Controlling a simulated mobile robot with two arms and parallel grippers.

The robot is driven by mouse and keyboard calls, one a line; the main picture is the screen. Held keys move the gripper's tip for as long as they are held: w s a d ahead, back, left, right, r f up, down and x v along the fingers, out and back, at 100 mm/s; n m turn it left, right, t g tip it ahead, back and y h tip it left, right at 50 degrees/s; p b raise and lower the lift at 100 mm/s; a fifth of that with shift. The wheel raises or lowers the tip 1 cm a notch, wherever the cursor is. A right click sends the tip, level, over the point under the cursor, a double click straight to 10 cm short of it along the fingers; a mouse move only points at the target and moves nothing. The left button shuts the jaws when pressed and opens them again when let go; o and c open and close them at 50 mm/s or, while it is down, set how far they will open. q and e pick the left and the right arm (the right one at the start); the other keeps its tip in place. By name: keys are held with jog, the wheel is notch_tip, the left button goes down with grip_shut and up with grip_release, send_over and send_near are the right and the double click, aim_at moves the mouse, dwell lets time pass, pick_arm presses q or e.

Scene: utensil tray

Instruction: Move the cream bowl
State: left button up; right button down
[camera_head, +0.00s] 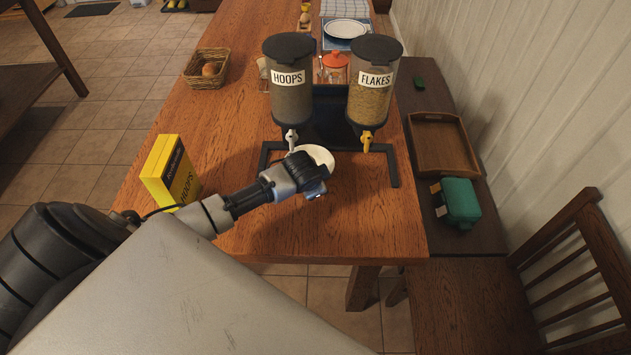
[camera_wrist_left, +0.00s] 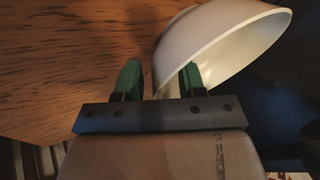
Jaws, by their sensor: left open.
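The cream bowl (camera_head: 318,155) sits on the wooden table in front of the cereal dispenser, below its spouts. My left gripper (camera_head: 314,181) is at the bowl's near side and hides part of it. In the left wrist view the bowl (camera_wrist_left: 215,32) fills the upper right, its rim running down toward the jaws. My left gripper (camera_wrist_left: 160,82) is open, with green fingertips. The right fingertip overlaps the bowl's inner side and the left one is outside it. The rim's lower end appears between them; contact cannot be told. My right gripper is not in view.
The dispenser's HOOPS container (camera_head: 288,98) and FLAKES container (camera_head: 374,90) stand just behind the bowl on a dark stand (camera_head: 394,172). A yellow box (camera_head: 170,172) stands left of my arm. A basket (camera_head: 206,83) is farther back. The table right of the yellow box's far side is clear.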

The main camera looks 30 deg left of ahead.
pick_arm(q)
jog(key=shift+w+f, duration=0.1)
jog(key=shift+f, duration=0.05)
grip_shut()
jog(key=shift+a, duration=0.15)
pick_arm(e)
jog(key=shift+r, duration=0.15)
